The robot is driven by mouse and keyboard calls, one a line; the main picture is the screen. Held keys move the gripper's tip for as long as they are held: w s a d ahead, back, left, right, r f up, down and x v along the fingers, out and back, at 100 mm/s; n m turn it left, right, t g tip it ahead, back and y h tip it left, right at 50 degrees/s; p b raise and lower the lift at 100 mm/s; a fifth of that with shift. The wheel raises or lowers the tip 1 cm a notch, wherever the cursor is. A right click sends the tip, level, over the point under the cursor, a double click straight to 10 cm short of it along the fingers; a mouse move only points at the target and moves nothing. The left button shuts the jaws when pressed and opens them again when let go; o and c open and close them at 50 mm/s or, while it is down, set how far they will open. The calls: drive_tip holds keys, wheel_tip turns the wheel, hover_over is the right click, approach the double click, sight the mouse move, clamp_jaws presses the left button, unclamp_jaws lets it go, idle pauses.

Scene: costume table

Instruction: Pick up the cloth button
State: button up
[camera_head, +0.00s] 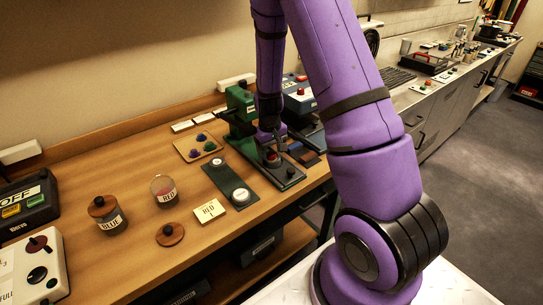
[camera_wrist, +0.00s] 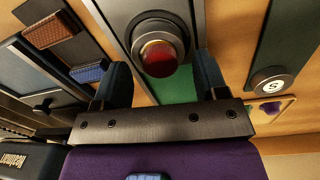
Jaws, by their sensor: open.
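A round, domed red button (camera_wrist: 160,57), which looks like the cloth button, sits in a dark ring with a pale metal rim in the wrist view. In the head view it is a small red spot (camera_head: 272,157) on the black base (camera_head: 289,178) of a green press (camera_head: 240,104). My gripper (camera_wrist: 162,66) is open, with one dark finger on each side of the button. I cannot tell whether the fingers touch the ring. In the head view my gripper (camera_head: 271,142) is just above the button, pointing down, and partly hides the press.
In the wrist view, brown and blue blocks (camera_wrist: 89,72) lie left of my fingers. Bare wood shows at the table's front.

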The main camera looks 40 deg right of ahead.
sight(271, 153)
drive_tip(key=shift+f, duration=0.55)
drive_tip(key=c, duration=1)
drive_tip(key=shift+r, duration=0.1)
wheel_tip(271, 153, up, 18)
